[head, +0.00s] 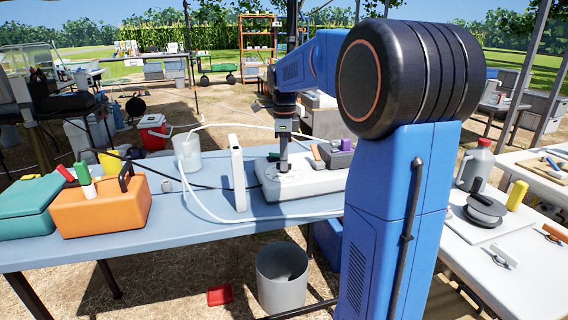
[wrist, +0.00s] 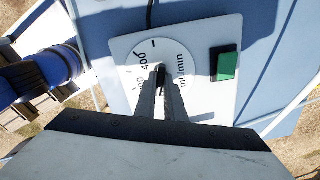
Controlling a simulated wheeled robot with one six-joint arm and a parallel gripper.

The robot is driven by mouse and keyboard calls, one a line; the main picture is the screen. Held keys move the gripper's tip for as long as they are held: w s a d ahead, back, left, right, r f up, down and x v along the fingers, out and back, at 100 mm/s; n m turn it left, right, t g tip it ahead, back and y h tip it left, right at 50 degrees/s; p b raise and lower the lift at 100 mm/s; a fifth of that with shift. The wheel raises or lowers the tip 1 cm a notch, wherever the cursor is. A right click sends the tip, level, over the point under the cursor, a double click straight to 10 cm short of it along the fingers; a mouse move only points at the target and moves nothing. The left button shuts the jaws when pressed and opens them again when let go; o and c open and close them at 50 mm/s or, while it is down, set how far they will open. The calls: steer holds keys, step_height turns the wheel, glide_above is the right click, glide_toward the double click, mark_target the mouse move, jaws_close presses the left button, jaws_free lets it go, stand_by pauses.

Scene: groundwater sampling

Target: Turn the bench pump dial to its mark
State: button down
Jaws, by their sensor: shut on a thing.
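The bench pump (head: 318,183) is a low white box on the blue table. In the wrist view its white top plate (wrist: 215,35) carries a round white dial face (wrist: 178,52) with "400" and "mL/min" printed on it, and several dark ticks. A dark dial knob (wrist: 162,72) stands at the middle of the face. My gripper (head: 284,168) points straight down over the pump; in the wrist view its fingers (wrist: 161,85) are closed on the knob. The fingers hide the lower part of the dial, and I cannot tell which tick the knob points at.
A green switch (wrist: 225,64) sits right of the dial. A white upright block (head: 238,180) and pale tubing (head: 190,200) are left of the pump. An orange toolbox (head: 100,210), a teal box (head: 28,212) and a clear beaker (head: 187,152) stand further left. A grey bin (head: 282,285) is below.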

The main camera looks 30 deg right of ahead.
steer(key=m, duration=0.5)
steer(key=shift+m, duration=0.3)
steer(key=m, duration=0.6)
steer(key=c, duration=1.8)
jaws_free()
steer(key=shift+o, duration=0.2)
step_height(320, 180, up, 18)
steer(key=shift+f, duration=0.25)
